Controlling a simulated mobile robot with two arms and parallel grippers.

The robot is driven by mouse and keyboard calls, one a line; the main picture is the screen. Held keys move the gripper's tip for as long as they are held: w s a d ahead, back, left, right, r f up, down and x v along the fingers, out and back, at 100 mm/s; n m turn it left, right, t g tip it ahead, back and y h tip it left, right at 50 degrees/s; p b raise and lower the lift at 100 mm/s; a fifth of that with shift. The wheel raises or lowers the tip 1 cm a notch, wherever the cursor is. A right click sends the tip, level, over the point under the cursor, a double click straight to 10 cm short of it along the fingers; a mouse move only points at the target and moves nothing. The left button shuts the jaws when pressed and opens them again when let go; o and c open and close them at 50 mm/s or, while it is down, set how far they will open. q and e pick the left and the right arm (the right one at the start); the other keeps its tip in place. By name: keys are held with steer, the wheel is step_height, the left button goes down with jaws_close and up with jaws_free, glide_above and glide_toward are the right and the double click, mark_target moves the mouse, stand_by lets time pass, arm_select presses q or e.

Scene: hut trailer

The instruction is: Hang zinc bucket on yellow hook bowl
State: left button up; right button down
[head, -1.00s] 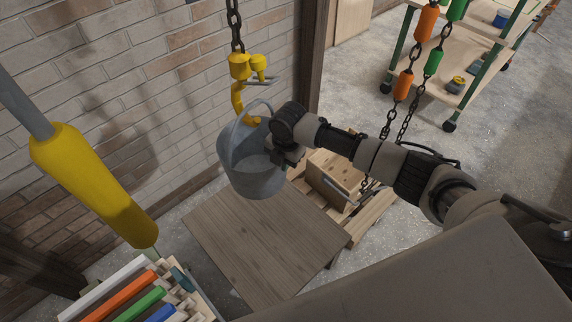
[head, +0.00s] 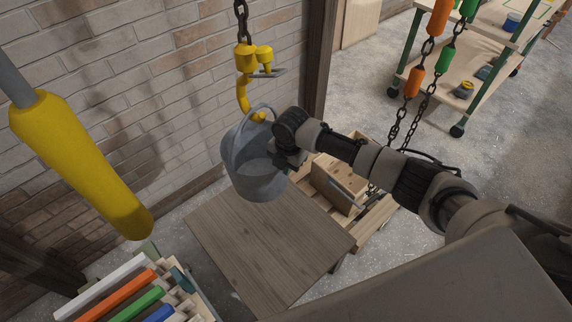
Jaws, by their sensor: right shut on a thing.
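The zinc bucket (head: 256,178) is grey metal with a raised handle, in the middle of the head view. My right gripper (head: 287,166) is shut on the bucket at its right side and holds it above a wooden table top. The yellow hook (head: 243,95) hangs from a dark chain just above and behind the bucket. The hook's lower curved tip is close to the top of the bucket's handle; I cannot tell whether they touch. The fingertips are mostly hidden by the wrist. My left gripper is not in view.
A brown wooden table (head: 270,245) is below the bucket. A wooden crate (head: 338,186) stands behind it on the right. Chains with orange and green sleeves (head: 414,82) hang at the right. A yellow padded cylinder (head: 80,165) hangs at the left, above a rack of coloured bars (head: 135,290).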

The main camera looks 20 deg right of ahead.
stand_by(0.4)
steer(key=c, duration=1.1)
jaws_free()
